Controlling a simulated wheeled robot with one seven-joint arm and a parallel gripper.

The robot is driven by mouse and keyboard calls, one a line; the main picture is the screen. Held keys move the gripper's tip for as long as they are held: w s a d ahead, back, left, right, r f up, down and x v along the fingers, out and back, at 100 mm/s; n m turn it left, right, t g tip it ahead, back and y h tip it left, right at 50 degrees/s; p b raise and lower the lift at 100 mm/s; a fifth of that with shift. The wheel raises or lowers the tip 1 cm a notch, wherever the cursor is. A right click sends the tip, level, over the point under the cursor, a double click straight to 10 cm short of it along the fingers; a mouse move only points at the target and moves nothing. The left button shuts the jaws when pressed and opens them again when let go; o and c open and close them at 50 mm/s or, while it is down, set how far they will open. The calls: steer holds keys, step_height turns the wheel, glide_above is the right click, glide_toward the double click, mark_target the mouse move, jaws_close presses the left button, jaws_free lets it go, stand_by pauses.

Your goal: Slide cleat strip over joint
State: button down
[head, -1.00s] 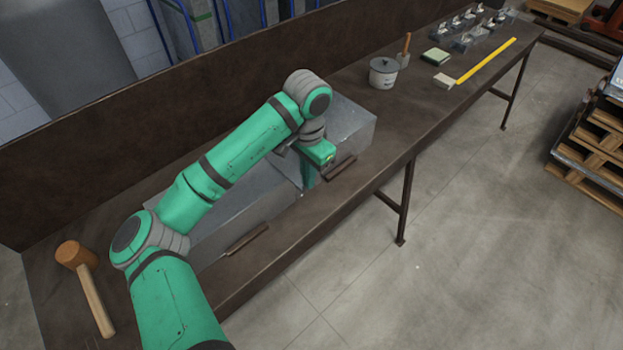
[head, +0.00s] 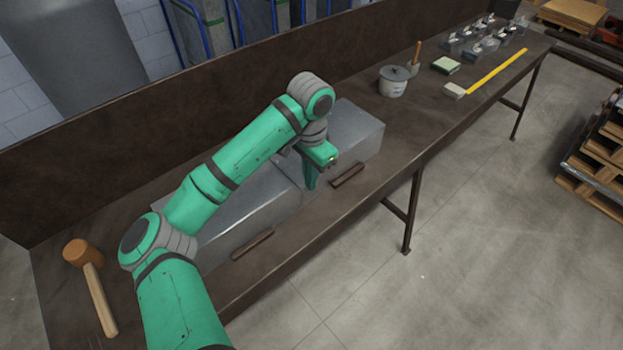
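Two grey sheet-metal duct sections lie end to end on the brown bench: the left duct (head: 230,212) and the right duct (head: 362,138). Their joint lies by my gripper (head: 311,181), which points down at the front side of the ducts. Its fingertips are small and partly hidden, so I cannot tell if they are open or hold anything. No separate cleat strip can be made out at the joint. A dark bar (head: 347,175) lies on the bench in front of the right duct, and another dark bar (head: 252,243) lies in front of the left duct.
A mallet (head: 92,285) lies at the bench's left end. A high back panel (head: 150,150) borders the bench.

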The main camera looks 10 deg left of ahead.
mark_target(301, 178)
steer(key=shift+w+a, duration=0.55)
steer(key=shift+a, duration=0.15)
steer(key=shift+w+a, duration=0.5)
steer(key=shift+a, duration=0.2)
steer(key=shift+w+a, duration=0.15)
steer(key=shift+a, duration=0.05)
steer(key=c, duration=1.9)
jaws_free()
steer(key=shift+c, duration=0.2)
step_height(301, 178, up, 11)
